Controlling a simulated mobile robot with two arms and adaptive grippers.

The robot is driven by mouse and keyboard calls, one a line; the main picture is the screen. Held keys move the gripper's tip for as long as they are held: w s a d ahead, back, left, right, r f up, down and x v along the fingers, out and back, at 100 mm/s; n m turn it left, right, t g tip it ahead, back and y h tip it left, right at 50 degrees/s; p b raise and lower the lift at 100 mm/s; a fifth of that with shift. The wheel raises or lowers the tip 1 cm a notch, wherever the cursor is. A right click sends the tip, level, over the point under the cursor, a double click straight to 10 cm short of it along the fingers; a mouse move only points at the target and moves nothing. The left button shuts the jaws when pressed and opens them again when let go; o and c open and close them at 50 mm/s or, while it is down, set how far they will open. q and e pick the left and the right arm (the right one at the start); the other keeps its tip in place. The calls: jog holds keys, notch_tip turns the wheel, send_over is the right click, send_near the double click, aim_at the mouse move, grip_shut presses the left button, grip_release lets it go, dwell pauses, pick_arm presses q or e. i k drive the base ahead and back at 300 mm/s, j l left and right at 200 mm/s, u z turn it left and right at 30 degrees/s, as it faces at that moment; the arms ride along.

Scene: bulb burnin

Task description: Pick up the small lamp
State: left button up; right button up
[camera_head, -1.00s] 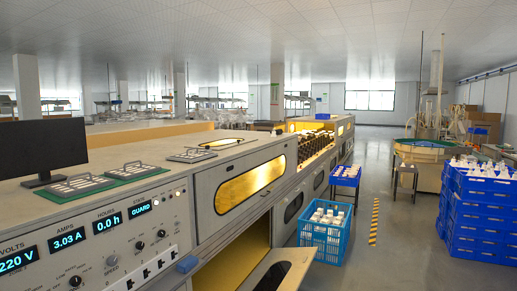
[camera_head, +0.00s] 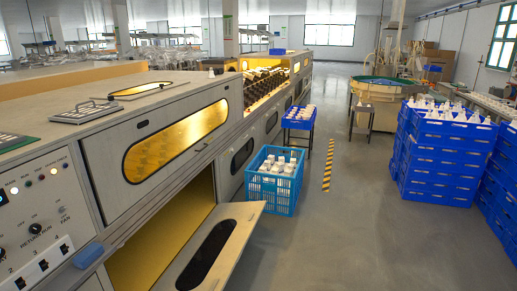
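Several white lamps (camera_head: 279,167) stand in a light-blue open crate (camera_head: 268,198) on the floor, right of the long machine. More small white lamps (camera_head: 300,112) sit in a blue tray (camera_head: 298,125) on a stand behind it. White lamps (camera_head: 447,112) also fill the top of the blue crate stack (camera_head: 432,178) at the right. I cannot tell which of these is the small lamp. Dark rows of lamps show in the lit rack (camera_head: 270,75) of the machine. Neither of my grippers is in view.
The long machine (camera_head: 110,147) with its control panel fills the left side. Its lower hatch door (camera_head: 225,243) hangs open into the aisle. A yellow-black floor strip (camera_head: 328,165) marks the aisle. Grey floor (camera_head: 335,235) is clear between the light-blue crate and the stack.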

aim_at(211, 75)
jog(key=i+l+z, duration=0.3)
jog(key=i, duration=0.6)
jog(key=i+z, duration=0.3)
jog(key=i, duration=0.65)
jog(key=i+l+u, duration=0.15)
jog(key=i+u, duration=0.25)
jog(key=i, duration=0.2)
jog(key=i+l+u, duration=0.3)
jog(key=i+u, duration=0.15)
jog(key=i, duration=0.15)
jog(key=i+l+u, duration=0.4)
jog(key=i+l, duration=0.1)
jog(key=l, duration=0.05)
